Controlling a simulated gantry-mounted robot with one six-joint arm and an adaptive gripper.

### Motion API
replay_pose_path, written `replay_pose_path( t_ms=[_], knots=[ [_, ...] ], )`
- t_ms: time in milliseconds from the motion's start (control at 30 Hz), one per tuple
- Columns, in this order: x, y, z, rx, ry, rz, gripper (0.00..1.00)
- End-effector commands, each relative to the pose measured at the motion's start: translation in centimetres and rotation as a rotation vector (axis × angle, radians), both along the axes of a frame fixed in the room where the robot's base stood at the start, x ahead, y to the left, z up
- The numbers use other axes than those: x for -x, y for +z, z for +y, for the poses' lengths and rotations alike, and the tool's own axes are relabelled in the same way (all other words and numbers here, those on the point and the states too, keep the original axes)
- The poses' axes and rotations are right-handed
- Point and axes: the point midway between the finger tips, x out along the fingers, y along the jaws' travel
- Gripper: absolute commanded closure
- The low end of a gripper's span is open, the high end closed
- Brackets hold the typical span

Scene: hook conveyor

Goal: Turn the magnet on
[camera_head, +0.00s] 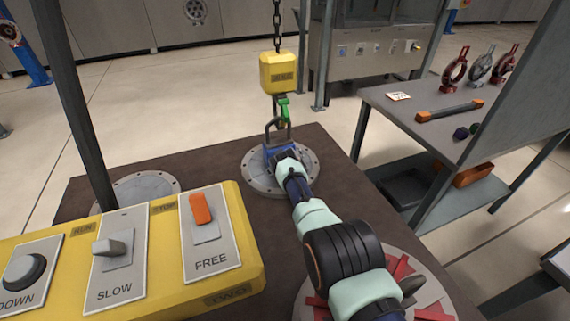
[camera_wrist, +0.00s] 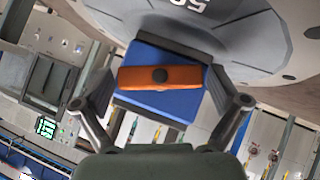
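The blue magnet block (camera_head: 269,152) sits on a round grey plate (camera_head: 256,184) in the head view, with a grey lifting loop (camera_head: 268,128) above it. In the wrist view, the blue magnet (camera_wrist: 150,105) shows close up with an orange lever (camera_wrist: 160,77) lying crosswise on its face, a dark round pivot at its middle. My gripper (camera_wrist: 160,88) has its fingers spread wide, one at each side of the lever and block. I cannot tell whether the fingers touch them. In the head view, my gripper (camera_head: 284,158) is close to the magnet's near side, and my arm partly hides it.
A yellow hoist block (camera_head: 279,72) hangs on a chain above the magnet, with a green-latched hook (camera_head: 283,109) at the loop. A yellow control box (camera_head: 160,289) with switches stands front left. A grey table (camera_head: 419,102) with tools is at right. Red-marked plate (camera_head: 433,291) lies under my arm.

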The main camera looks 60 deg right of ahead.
Motion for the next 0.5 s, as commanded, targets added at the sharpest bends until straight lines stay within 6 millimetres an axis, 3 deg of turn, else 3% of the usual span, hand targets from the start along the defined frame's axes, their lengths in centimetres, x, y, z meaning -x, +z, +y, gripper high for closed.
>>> replay_pose_path(
  t_ms=[33, 267, 500],
  knots=[
    [0.00, -0.02, 0.01, 0.000, 0.000, 0.000, 0.17],
    [0.00, -0.04, 0.01, 0.000, 0.000, 0.000, 0.54],
    [0.16, -0.14, -0.14, -0.070, -0.005, -0.057, 0.54]
  ],
)
